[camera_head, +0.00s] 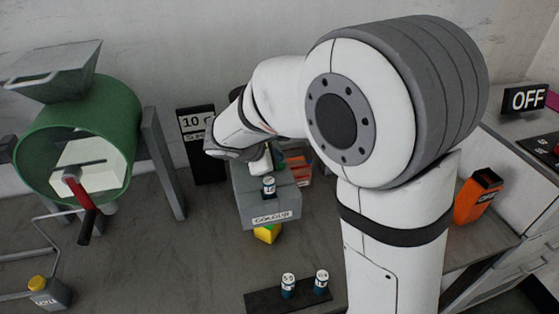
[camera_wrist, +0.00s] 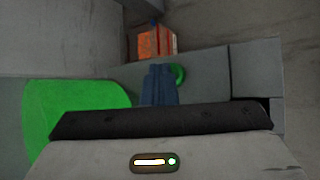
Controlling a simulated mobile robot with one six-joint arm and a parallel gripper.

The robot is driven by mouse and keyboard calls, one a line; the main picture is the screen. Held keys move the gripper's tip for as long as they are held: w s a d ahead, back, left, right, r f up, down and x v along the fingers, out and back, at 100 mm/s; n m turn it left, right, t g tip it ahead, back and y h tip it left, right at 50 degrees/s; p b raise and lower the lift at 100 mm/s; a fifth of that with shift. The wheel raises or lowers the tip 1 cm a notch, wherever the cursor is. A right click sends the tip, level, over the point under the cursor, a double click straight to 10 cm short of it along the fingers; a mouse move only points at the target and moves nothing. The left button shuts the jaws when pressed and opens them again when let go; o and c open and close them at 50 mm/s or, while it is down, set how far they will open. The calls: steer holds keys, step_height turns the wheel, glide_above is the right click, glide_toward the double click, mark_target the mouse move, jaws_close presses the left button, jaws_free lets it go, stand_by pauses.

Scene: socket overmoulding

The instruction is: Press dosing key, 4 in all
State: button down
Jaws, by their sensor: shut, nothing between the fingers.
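In the wrist view my gripper (camera_wrist: 158,70) is shut, its fingers together with nothing between them. A small green round key or ring (camera_wrist: 180,75) shows just right of the fingertips and is partly hidden by them. I cannot tell whether the tips touch it. In the head view the grey dosing box (camera_head: 262,195), with a label that seems to read "COLOUR", stands below my arm's end. My arm hides much of the box's far side. A dark display (camera_head: 198,130) behind reads 10 and a partly covered character.
A green drum machine (camera_head: 105,115) with a red-handled crank (camera_head: 82,205) stands at left. Two small bottles (camera_head: 288,285) (camera_head: 321,281) stand on a dark strip in front. An orange container (camera_head: 478,196) and an OFF sign (camera_head: 524,98) are at right. Orange-red bins (camera_head: 299,170) lie behind the box.

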steer(key=shift+r+p, duration=0.7)
steer(key=shift+r, duration=0.3)
step_height(320, 180, up, 5)
steer(key=p, duration=0.3)
steer(key=shift+p, duration=0.3)
stand_by(2.1)
